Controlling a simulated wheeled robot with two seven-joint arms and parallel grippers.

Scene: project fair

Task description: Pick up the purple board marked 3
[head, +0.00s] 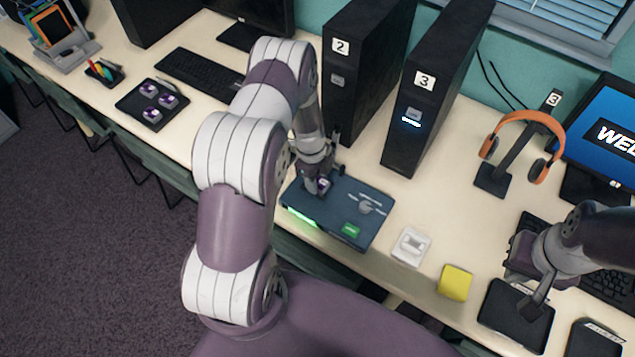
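A small purple board with a white top (324,184) sits at the left end of a dark blue device (335,212). Its number is too small to read. My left gripper (317,183) is right at this board, its fingers pointing down around or beside it; I cannot tell whether they are closed on it. Three more purple boards (151,91) lie in a black tray (133,99) at the left; their marks are unreadable. My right gripper (532,300) is above a black tray (497,307) at the lower right, far from the boards; its opening is unclear.
Black towers marked 2 (350,80) and 3 (415,105) stand behind. A white switch (411,246), a yellow block (454,282) and an orange headset (538,168) are rightward.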

